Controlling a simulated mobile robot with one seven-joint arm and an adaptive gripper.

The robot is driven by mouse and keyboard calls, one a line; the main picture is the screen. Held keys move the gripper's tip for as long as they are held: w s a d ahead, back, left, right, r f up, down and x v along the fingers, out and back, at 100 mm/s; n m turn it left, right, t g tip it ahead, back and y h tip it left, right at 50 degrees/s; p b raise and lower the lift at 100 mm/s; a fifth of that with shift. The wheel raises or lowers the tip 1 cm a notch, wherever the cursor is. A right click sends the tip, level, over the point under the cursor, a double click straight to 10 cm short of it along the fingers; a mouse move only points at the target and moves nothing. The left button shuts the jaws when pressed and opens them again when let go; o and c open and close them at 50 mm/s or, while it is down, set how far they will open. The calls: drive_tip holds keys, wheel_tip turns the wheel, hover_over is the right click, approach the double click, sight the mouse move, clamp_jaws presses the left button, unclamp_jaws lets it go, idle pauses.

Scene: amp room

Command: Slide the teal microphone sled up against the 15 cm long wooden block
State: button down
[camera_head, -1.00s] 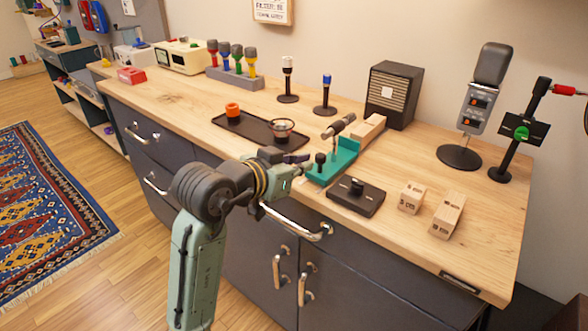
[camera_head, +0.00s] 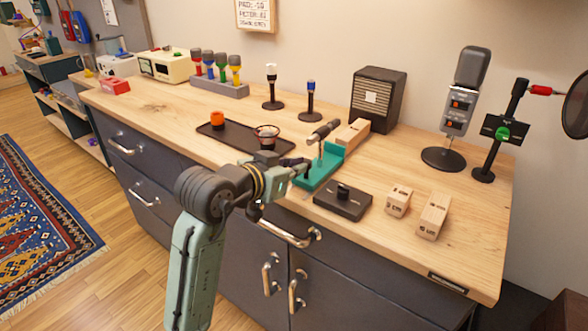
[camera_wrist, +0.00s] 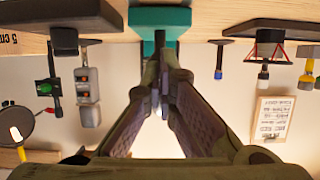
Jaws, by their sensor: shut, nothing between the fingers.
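The teal microphone sled (camera_head: 325,169) lies on the bench with a dark microphone (camera_head: 323,131) mounted above it. Its teal end also shows at the top of the wrist view (camera_wrist: 145,18). A long wooden block (camera_head: 353,131) lies just behind the sled's far end; I cannot tell whether they touch. No length mark is readable on this block. My gripper (camera_head: 304,166) is shut and empty at the near left part of the sled. In the wrist view its fingertips (camera_wrist: 160,62) meet in front of the teal part; contact is unclear.
A dark tray (camera_head: 245,140) with an orange item and a glass bowl is left of the sled. A black box with a knob (camera_head: 343,201) is close on its right, then two shorter wooden blocks (camera_head: 398,201) (camera_head: 433,216). A speaker (camera_head: 378,100) stands behind.

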drive_tip(key=shift+w+d+p, duration=0.15)
drive_tip(key=shift+w+d, duration=0.6)
drive_tip(key=shift+w, duration=0.25)
drive_tip(key=shift+w+d+p, duration=0.15)
drive_tip(key=shift+w+d, duration=0.55)
drive_tip(key=shift+w, duration=0.25)
drive_tip(key=shift+f+p+v, duration=0.1)
drive_tip(key=shift+p+v, duration=0.15)
drive_tip(key=shift+v, duration=1.6)
drive_tip(key=shift+f+p+v, duration=0.15)
drive_tip(key=shift+p+v, duration=0.1)
drive_tip(key=shift+v, duration=1.55)
drive_tip(key=shift+a, duration=0.1)
